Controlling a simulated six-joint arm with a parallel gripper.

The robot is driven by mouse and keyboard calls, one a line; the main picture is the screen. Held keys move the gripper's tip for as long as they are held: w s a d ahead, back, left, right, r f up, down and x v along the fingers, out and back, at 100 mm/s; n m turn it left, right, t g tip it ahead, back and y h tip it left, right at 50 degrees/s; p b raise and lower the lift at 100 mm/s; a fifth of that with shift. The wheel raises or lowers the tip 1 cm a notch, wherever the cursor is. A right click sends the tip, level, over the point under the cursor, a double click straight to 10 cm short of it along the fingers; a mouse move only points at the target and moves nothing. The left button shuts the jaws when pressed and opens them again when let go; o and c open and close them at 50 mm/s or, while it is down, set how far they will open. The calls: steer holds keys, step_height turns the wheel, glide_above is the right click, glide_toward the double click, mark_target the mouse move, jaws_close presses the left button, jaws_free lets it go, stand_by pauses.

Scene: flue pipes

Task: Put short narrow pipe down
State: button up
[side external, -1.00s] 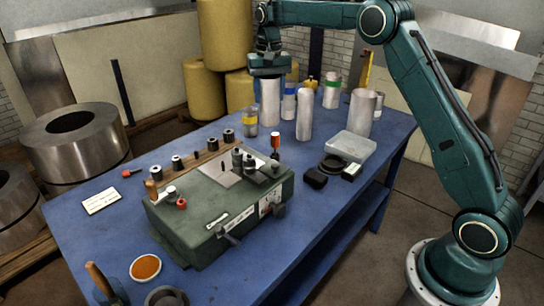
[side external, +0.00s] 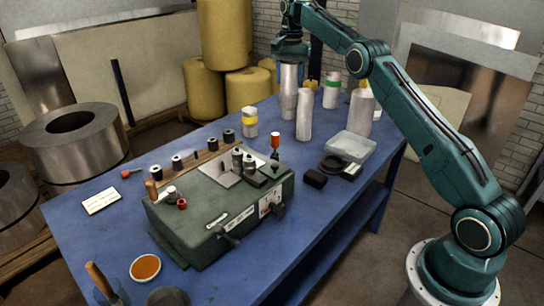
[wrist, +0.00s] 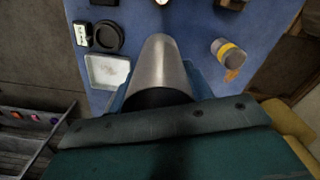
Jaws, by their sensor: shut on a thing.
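The short narrow pipe (side external: 289,92), a plain pale grey metal tube, hangs upright below my gripper (side external: 290,60) in the side view. My gripper is shut on its upper end. I cannot tell whether the pipe's lower end touches the blue table. In the wrist view the pipe (wrist: 160,62) stretches away from my gripper (wrist: 158,94), with its dark open top nearest the camera.
Another plain upright pipe (side external: 304,114) stands close to the right of the held one. A yellow-banded can (side external: 250,121) stands left. A green machine (side external: 220,205) fills the table's middle.

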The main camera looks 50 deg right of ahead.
steer(key=shift+d+f, duration=0.1)
steer(key=shift+f, duration=0.05)
step_height(320, 180, down, 14)
stand_by(0.8)
steer(key=shift+f, duration=2.85)
steer(key=shift+f, duration=0.1)
steer(key=o, duration=1.1)
steer(key=shift+c, duration=0.2)
